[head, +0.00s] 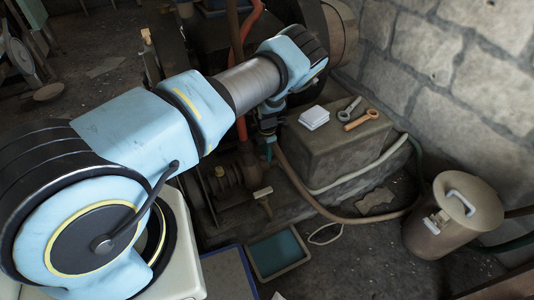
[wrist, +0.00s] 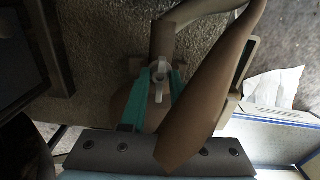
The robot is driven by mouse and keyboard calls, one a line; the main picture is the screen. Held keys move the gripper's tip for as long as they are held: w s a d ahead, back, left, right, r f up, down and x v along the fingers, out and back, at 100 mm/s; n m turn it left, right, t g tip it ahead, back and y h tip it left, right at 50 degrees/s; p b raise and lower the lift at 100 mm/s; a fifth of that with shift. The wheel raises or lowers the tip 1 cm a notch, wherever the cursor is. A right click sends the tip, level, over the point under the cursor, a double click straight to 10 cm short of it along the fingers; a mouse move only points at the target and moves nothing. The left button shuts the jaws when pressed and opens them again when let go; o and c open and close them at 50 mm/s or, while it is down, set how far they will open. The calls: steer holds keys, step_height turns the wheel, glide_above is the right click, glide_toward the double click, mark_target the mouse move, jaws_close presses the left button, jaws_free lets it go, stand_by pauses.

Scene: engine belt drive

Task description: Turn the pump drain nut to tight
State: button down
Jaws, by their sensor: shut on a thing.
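The pump drain nut (wrist: 158,79) is a small pale grey winged piece in the middle of the wrist view. My gripper (wrist: 161,82) has its two teal fingers on either side of it and is shut on it. A brown pipe runs behind the nut. In the head view my gripper (head: 267,150) points down beside the concrete block, near the pump (head: 225,180). The nut is hidden there behind my gripper and arm.
A brown hose (wrist: 205,95) crosses close beside my gripper. The concrete block (head: 335,150) carries a white stack (head: 314,118) and wrenches (head: 361,120). A teal-lined tray (head: 278,254) lies on the floor. A metal canister (head: 453,217) stands at the right.

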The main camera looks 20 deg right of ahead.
stand_by(0.4)
steer(key=c, duration=0.9)
jaws_free()
step_height(320, 180, up, 11)
steer(key=shift+f, duration=0.1)
